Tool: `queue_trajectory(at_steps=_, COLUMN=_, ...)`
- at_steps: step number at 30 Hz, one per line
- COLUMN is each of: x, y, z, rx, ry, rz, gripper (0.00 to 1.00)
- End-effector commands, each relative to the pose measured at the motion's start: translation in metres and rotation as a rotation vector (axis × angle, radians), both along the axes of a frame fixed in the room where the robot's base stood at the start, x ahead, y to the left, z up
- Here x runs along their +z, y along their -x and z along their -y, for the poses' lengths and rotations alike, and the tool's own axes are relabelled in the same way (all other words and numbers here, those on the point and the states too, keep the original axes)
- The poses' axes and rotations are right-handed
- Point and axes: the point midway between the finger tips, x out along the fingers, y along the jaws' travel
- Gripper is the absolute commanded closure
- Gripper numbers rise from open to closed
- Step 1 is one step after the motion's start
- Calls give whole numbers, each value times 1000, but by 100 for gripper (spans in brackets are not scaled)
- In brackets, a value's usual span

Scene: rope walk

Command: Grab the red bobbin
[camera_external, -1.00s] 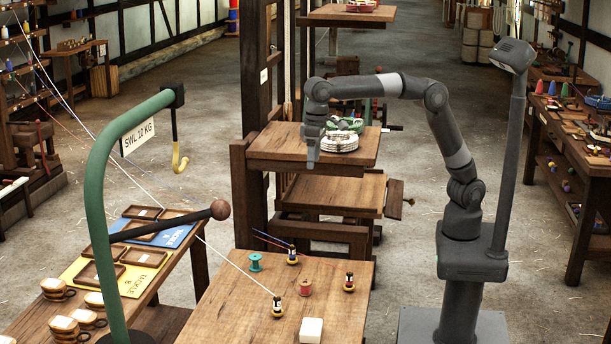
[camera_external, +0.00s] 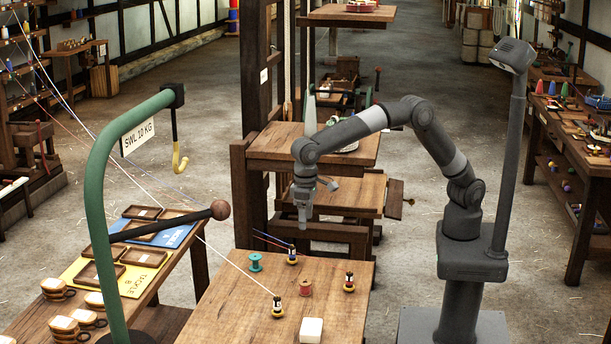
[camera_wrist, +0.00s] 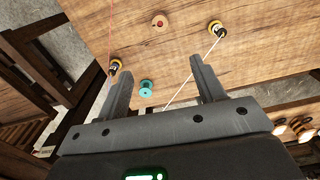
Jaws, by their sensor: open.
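The red bobbin (camera_external: 305,288) is a small brownish-red spool standing upright on the wooden table (camera_external: 235,318). In the wrist view the red bobbin (camera_wrist: 160,22) shows near the top middle, beyond the fingertips. My gripper (camera_external: 302,222) is above the back part of the table, clear of the bobbin. In the wrist view my gripper (camera_wrist: 160,67) has its two fingers wide apart with nothing held between them.
A teal spool (camera_external: 255,262) stands left of the red bobbin. A white block (camera_external: 311,330) lies in front.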

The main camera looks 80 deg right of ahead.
Motion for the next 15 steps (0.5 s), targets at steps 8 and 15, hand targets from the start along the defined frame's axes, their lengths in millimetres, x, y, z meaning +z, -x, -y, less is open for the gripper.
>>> queue_trajectory(at_steps=8, x=-127, y=1, z=0, rx=1, ry=2, rz=-3, gripper=37)
queue_trajectory(at_steps=15, x=-158, y=0, z=0, rx=0, ry=0, rz=0, gripper=37)
